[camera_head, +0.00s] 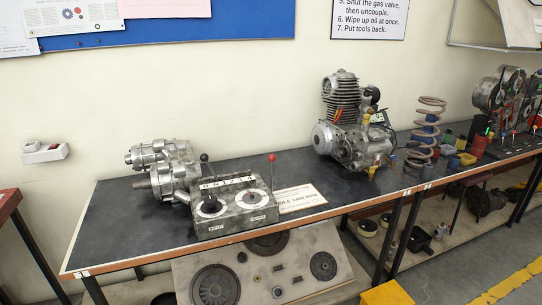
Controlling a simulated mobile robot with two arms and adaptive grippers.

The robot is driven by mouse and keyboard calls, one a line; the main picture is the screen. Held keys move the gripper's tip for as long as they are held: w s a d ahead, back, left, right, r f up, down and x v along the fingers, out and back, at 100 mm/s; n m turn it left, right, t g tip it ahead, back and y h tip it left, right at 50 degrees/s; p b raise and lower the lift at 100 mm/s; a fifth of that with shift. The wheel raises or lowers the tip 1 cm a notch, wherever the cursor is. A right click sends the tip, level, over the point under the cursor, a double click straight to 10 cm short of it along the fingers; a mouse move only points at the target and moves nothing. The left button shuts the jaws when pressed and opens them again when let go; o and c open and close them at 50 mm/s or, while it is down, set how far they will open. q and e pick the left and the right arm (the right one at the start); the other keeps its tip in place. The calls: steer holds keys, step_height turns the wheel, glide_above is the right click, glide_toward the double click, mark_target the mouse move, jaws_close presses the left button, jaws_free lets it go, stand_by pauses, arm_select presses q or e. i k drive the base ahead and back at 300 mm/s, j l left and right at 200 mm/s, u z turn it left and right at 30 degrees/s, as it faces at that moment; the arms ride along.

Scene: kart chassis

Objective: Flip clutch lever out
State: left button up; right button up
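A grey metal box (236,212) with two round dials on top sits on the dark table near its front edge. A lever with a black knob (204,158) stands up at the box's left dial, tilted slightly left. A lever with a red knob (271,158) stands nearly upright at the right dial. The small labels on the box are too small to read, so I cannot tell which lever is the clutch lever. Neither of my grippers is in view.
The dark table (118,232) has free room left of the box. A metal gearbox (166,170) stands behind it, a white sign (298,198) lies to its right. An engine (345,130) and a coil spring (425,130) stand farther right. A display board (322,243) leans below.

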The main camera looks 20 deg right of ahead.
mark_target(271, 158)
steer(key=i+j+z, duration=0.1)
steer(key=i+j, duration=0.15)
steer(key=i+j+z, duration=0.1)
steer(key=j, duration=0.3)
steer(key=i+j+z, duration=0.1)
steer(key=i+j, duration=0.2)
steer(key=i+j+z, duration=0.15)
steer(key=j, duration=0.25)
steer(key=i+j+z, duration=0.1)
steer(key=j, duration=0.3)
steer(key=i+j+z, duration=0.1)
steer(key=i+j, duration=0.15)
steer(key=j, duration=0.15)
steer(key=i+j+z, duration=0.1)
steer(key=j, duration=0.3)
steer(key=i, duration=0.05)
